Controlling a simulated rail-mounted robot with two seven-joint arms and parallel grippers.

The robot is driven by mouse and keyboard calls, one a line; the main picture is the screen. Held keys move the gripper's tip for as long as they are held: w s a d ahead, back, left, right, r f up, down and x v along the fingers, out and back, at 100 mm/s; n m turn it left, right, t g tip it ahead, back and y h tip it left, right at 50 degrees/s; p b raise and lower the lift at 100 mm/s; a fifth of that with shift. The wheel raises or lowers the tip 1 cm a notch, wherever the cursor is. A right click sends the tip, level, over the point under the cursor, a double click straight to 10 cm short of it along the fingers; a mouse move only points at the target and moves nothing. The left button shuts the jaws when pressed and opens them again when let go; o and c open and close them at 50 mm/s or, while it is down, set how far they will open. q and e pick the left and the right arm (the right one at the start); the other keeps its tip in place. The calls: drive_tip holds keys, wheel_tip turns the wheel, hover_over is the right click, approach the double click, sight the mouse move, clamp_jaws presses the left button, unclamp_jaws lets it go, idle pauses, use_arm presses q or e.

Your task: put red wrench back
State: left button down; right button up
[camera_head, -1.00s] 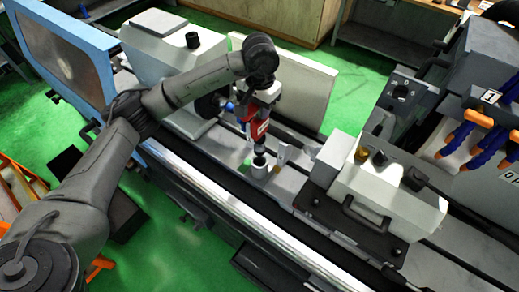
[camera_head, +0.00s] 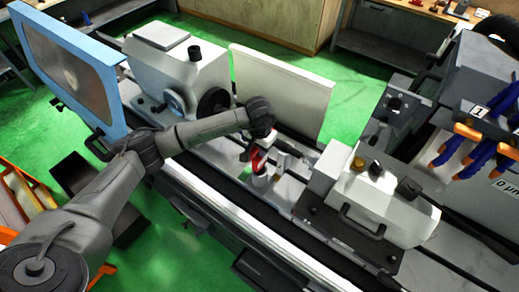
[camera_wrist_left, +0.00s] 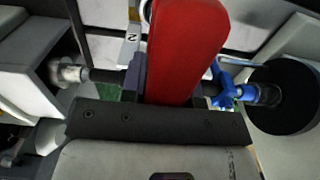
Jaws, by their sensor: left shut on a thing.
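The red wrench (camera_head: 258,161) is held by my left gripper (camera_head: 260,150) low over the grinder bed, between the headstock and the tailstock. In the left wrist view the red handle (camera_wrist_left: 186,45) fills the upper middle, with the left gripper (camera_wrist_left: 170,92) shut around it. A small grey cylindrical piece (camera_head: 261,181) stands just below the wrench; I cannot tell whether they touch. The wrench's lower end is hidden. My right gripper is not in view.
The headstock (camera_head: 170,62) with a black disc (camera_head: 213,104) stands to the left. The white tailstock block (camera_head: 395,205) is close on the right. A pale upright panel (camera_head: 283,85) is behind the gripper. A blue clamp (camera_wrist_left: 225,90) sits beside the wrench in the wrist view.

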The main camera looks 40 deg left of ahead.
use_arm(q)
drive_tip(key=shift+f, duration=0.95)
drive_tip(key=shift+f, duration=0.1)
drive_tip(key=c, duration=0.9)
unclamp_jaws()
drive_tip(key=shift+o, duration=0.2)
